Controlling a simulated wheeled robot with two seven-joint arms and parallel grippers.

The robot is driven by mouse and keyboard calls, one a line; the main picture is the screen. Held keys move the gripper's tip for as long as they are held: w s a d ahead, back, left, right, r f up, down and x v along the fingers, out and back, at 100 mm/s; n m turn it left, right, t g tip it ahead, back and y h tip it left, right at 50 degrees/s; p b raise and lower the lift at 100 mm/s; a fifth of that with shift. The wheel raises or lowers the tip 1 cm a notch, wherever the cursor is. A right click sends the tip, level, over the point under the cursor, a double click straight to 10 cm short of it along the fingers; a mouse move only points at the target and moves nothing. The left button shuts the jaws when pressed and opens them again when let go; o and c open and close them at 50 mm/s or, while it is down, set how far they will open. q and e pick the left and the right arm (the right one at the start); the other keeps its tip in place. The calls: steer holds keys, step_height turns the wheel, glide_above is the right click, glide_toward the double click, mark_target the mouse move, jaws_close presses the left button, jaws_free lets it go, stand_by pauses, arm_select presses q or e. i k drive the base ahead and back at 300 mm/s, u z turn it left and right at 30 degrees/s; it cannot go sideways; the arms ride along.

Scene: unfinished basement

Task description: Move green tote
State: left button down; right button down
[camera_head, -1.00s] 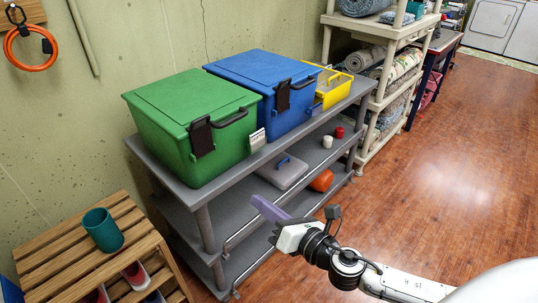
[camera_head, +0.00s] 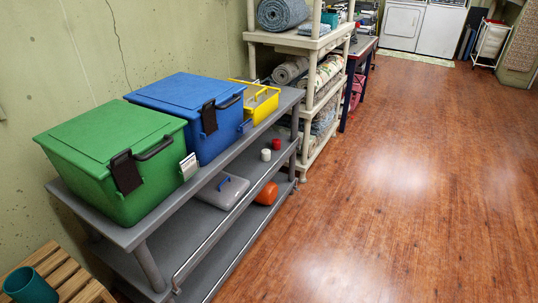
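The green tote (camera_head: 112,160) stands upright with its lid on, at the near left end of the top shelf of a grey shelf cart (camera_head: 133,232). It has a black latch and a dark handle on its front, and a small white card at its right corner. A blue tote (camera_head: 188,105) stands right behind it on the same shelf. Neither of my grippers shows in the head view now.
A yellow caddy (camera_head: 258,98) stands beyond the blue tote. A grey lidded box (camera_head: 222,191) and an orange object (camera_head: 267,193) are on the middle shelf. A wooden slatted rack (camera_head: 62,277) with a teal cup (camera_head: 29,287) is at lower left. The wood floor at right is clear.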

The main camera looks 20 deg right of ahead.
mark_target(160, 175)
steer(key=z, duration=1.45)
steer(key=i, duration=2.55)
steer(key=u, duration=3.3)
